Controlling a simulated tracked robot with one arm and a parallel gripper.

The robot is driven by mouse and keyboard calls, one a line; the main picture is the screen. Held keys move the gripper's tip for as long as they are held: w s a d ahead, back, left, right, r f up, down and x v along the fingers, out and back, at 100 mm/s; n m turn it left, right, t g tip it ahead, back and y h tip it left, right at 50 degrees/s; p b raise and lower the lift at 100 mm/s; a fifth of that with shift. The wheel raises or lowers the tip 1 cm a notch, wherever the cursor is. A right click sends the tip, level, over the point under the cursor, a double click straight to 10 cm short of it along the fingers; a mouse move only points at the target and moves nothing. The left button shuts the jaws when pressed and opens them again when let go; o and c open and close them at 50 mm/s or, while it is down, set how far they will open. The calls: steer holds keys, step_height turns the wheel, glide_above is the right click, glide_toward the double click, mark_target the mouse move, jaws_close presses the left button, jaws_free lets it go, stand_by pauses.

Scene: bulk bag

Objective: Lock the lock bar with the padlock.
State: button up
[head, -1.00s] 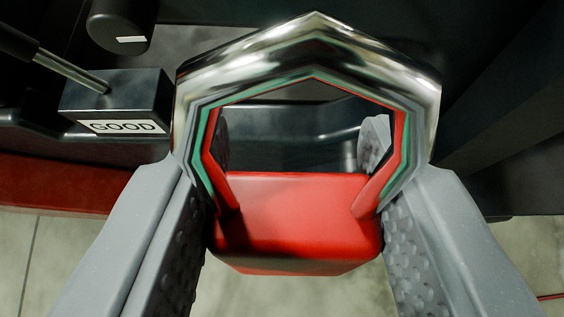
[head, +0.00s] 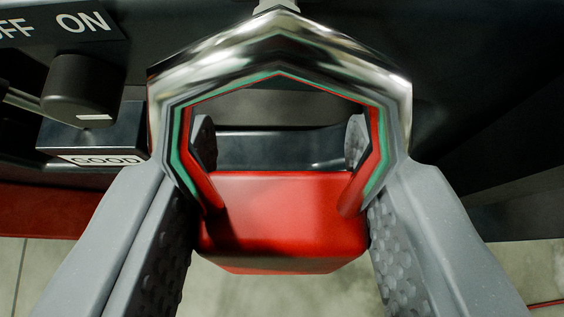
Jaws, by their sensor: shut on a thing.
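The padlock has a red body (head: 282,215) and a large shiny angular shackle (head: 281,40) that arches up in front of the camera. My gripper (head: 281,190) is shut on the padlock, with a grey textured finger on each side of the red body. The padlock is held off the floor, its shackle upward, in front of dark machine parts. The shackle's inner side shows green and red reflections. A small pale piece (head: 277,5) shows at the top edge, just above the shackle's peak; I cannot tell whether it belongs to the lock bar. I cannot make out the lock bar for sure.
Dark panels fill the back; pale floor (head: 60,270) shows below.

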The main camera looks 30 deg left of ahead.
steer(key=shift+w+a+f, duration=0.3)
steer(key=shift+w+a, duration=0.2)
steer(key=shift+w, duration=0.3)
steer(key=shift+w+a+f, duration=0.3)
steer(key=shift+w+a, duration=0.15)
steer(key=shift+w, duration=0.35)
steer(key=o, duration=1.1)
